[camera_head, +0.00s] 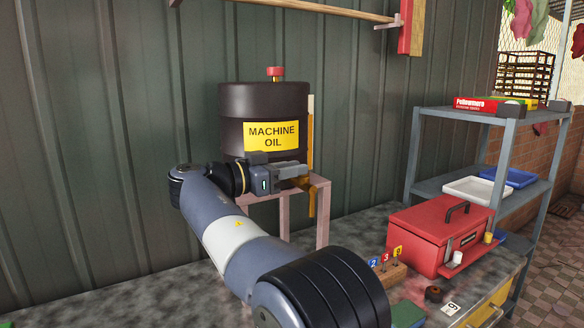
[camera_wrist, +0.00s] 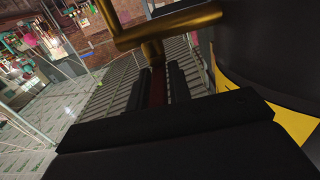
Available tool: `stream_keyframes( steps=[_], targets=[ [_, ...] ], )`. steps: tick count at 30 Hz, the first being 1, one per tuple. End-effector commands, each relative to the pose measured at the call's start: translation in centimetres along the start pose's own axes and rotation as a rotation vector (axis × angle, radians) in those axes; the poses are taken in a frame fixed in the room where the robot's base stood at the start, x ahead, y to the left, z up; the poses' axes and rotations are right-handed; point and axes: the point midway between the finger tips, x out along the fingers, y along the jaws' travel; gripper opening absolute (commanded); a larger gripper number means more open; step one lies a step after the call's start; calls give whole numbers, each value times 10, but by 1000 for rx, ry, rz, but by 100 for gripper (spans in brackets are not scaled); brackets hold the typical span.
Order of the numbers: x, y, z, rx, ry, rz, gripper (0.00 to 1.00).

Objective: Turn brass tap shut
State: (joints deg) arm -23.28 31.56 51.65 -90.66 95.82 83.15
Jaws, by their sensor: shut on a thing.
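A dark drum (camera_head: 232,125) with a yellow "MACHINE OIL" label stands on a pale stand (camera_head: 323,215) against the wall. The brass tap (camera_head: 304,183) shows low at the drum's front right, partly hidden by my gripper (camera_head: 295,171). In the wrist view the brass tap (camera_wrist: 165,32) crosses the top, with a stem coming down toward my gripper (camera_wrist: 157,85). The jaws are shut on a dark red part of the tap, seen between the fingers; its exact shape is hard to make out.
A red toolbox (camera_head: 425,240) and a block with numbered flags (camera_head: 390,270) stand on the bench at the right. A grey shelf (camera_head: 412,160) with trays stands behind them. The ribbed wall (camera_head: 110,120) is close behind the drum.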

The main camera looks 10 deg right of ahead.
Motion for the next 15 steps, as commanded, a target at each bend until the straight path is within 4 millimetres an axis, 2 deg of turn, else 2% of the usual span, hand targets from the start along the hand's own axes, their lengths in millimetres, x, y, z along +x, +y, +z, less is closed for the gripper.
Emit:
stream_keyframes(
  steps=[11,12,15],
  targets=[
    [0,0,0,0,0,7,0],
    [0,0,0,0,0,6,20],
    [0,0,0,0,0,6,28]
  ],
)
